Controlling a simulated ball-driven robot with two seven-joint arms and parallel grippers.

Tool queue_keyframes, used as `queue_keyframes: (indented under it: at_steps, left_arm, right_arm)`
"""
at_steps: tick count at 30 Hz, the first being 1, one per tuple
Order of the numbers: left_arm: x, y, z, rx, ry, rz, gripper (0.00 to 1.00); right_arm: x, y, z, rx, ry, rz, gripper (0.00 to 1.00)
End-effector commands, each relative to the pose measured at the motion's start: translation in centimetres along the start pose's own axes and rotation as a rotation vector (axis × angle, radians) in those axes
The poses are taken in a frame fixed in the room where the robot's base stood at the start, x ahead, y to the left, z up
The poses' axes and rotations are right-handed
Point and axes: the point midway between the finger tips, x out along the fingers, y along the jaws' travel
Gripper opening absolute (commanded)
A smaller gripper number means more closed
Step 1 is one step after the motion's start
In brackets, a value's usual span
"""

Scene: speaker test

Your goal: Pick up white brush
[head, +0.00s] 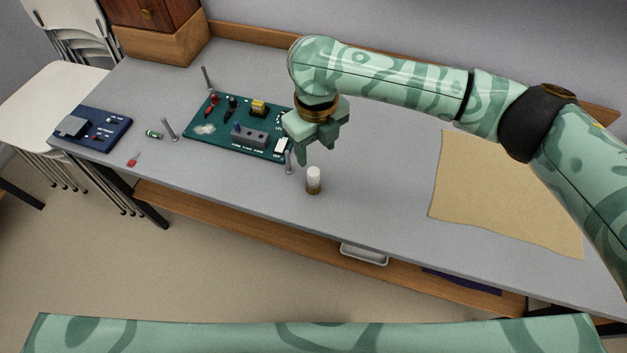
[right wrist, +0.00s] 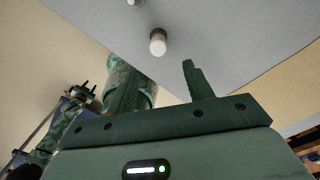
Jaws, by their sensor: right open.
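The white brush (head: 314,178) stands upright on the grey table near its front edge, with a white top and a brown lower part. My right gripper (head: 312,156) is open and empty just above and behind the brush, pointing down, not around it. In the right wrist view the brush (right wrist: 158,42) shows beyond the gripper, apart from the one finger that stands out clearly. What looks like my left gripper (right wrist: 84,92) is small at the left of the right wrist view; its jaws are too small to judge.
A green circuit board (head: 213,143) with several parts lies left of the brush, with a grey post (head: 289,163) at its corner. A blue board (head: 113,132), a red-handled tool (head: 133,158) and a small green cylinder (head: 154,134) lie farther left. A tan sheet (head: 490,190) covers the right side.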

Motion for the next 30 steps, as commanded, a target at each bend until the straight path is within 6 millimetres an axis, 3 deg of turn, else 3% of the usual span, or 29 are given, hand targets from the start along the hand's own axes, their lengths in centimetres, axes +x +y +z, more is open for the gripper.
queue_keyframes:
  at_steps: [1, 4, 13, 21, 28, 30]
  left_arm:
    - [0.9, 0.1, 0.3, 0.0, -0.007, 0.002, 0.36]
    - [1.6, 0.1, 0.5, 0.0, -0.012, 0.004, 0.36]
    - [2.5, 0.1, 0.5, -0.001, -0.015, 0.004, 0.36]
    - [4.7, 0.3, 1.2, -0.001, -0.033, 0.01, 0.36]
    - [4.5, 0.2, 1.1, -0.001, -0.03, 0.009, 0.36]
    - [4.5, 0.2, 1.1, -0.001, -0.03, 0.009, 0.36]
  right_arm:
    - [1.9, 0.1, 0.0, 0.001, 0.004, 0.004, 0.51]
    - [3.7, 0.0, 0.0, 0.002, 0.003, 0.003, 0.51]
    - [5.9, 0.1, 0.2, 0.002, -0.001, 0.002, 0.51]
    - [10.2, 0.2, 0.5, 0.003, 0.001, 0.003, 0.51]
    - [10.1, 0.2, 0.5, 0.002, -0.003, 0.001, 0.51]
    - [10.1, 0.2, 0.5, 0.002, -0.004, 0.001, 0.35]
